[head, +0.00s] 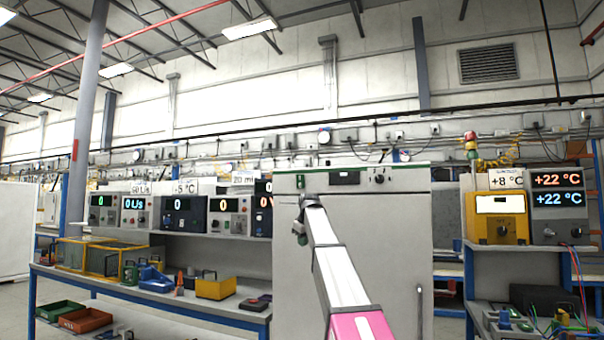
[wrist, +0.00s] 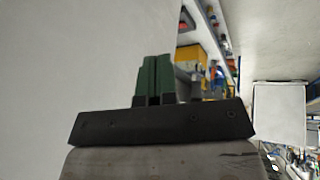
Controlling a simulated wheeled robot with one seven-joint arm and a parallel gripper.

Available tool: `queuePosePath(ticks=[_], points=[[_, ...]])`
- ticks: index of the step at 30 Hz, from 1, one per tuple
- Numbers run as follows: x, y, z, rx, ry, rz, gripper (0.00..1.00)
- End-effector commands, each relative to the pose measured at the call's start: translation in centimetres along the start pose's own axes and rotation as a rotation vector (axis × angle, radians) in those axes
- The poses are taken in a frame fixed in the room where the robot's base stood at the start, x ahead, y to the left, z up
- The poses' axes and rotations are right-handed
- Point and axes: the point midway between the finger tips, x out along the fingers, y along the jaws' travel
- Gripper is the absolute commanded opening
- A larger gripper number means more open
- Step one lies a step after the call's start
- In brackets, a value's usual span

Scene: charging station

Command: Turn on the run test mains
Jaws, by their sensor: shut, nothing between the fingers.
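A tall grey cabinet (head: 400,235) stands in the centre of the head view. Its top strip carries a small green control (head: 300,181), a dark display (head: 344,178) and dark knobs (head: 378,178). I cannot read which control is the run test mains. My gripper (head: 299,238) is in front of the cabinet's left side, below the top strip, at the end of my arm. In the wrist view the green fingers of my gripper (wrist: 155,78) are together and empty, beside a plain pale surface. I cannot tell whether they touch it.
A bench (head: 150,290) with several meters and a yellow box (head: 215,286) stands left of the cabinet. A yellow instrument (head: 497,218) and a +22 °C display unit (head: 558,207) stand right. A vertical handle (head: 420,310) is on the cabinet's lower right.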

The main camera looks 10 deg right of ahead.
Motion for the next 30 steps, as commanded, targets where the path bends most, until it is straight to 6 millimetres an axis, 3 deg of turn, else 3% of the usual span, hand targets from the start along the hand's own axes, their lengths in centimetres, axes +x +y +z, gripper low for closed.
queuePosePath(ticks=[1, 6, 19, 24, 30], points=[[-2.1, 1.0, -1.6, -0.016, 0.012, 0.007, 0.00], [-8.6, 2.9, -5.2, -0.075, 0.049, 0.029, 0.00], [-26.4, 6.2, -12.2, -0.220, 0.129, 0.088, 0.00], [-31.0, 6.7, -13.4, -0.257, 0.147, 0.103, 0.00], [-33.1, 6.7, -13.8, -0.275, 0.156, 0.111, 0.00]])
